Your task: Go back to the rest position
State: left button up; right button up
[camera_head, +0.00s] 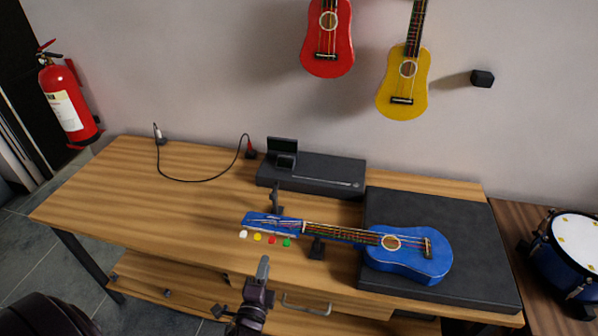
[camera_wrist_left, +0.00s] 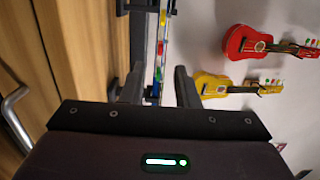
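A blue toy guitar (camera_head: 408,262) lies on the desk, its body on a dark mat (camera_head: 430,210) and its neck pointing left. Its headstock has white, yellow, red and green pegs. My left gripper (camera_head: 240,287) is in front of the desk, below and apart from the headstock. In the left wrist view its two fingers (camera_wrist_left: 158,88) stand apart with nothing held between them. The blue headstock (camera_wrist_left: 162,48) shows beyond the gap. My right gripper is not in view.
Small dark supports (camera_head: 317,248) stand by the guitar neck. A dark case (camera_head: 320,172) and a cable (camera_head: 200,180) lie at the back. Red (camera_head: 328,50) and yellow (camera_head: 402,92) guitars hang on the wall. A drum (camera_head: 575,245) is at right. The desk's left part (camera_head: 130,195) is clear.

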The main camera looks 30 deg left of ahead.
pick_arm(q)
jog(key=s+f+n+g+h+b, duration=0.1)
jog(key=s+f+n+g, duration=0.35)
jog(key=f, duration=0.95)
jog(key=s+f+n+g+h+b, duration=0.15)
jog(key=s+f+g, duration=0.35)
jog(key=s+f, duration=0.65)
jog(key=s+d+f+n+g+h, duration=0.1)
jog(key=s+d+f+n+g, duration=0.2)
jog(key=s+f, duration=0.3)
jog(key=s+d+f+n+g+h, duration=0.1)
jog(key=s+d+f+n+g, duration=0.2)
jog(key=s+f, duration=0.4)
jog(key=s+d, duration=0.1)
jog(key=s, duration=0.4)
jog(key=shift+s+f+g+h, duration=0.3)
jog(key=shift+g+h, duration=0.05)
jog(key=shift+d, duration=0.1)
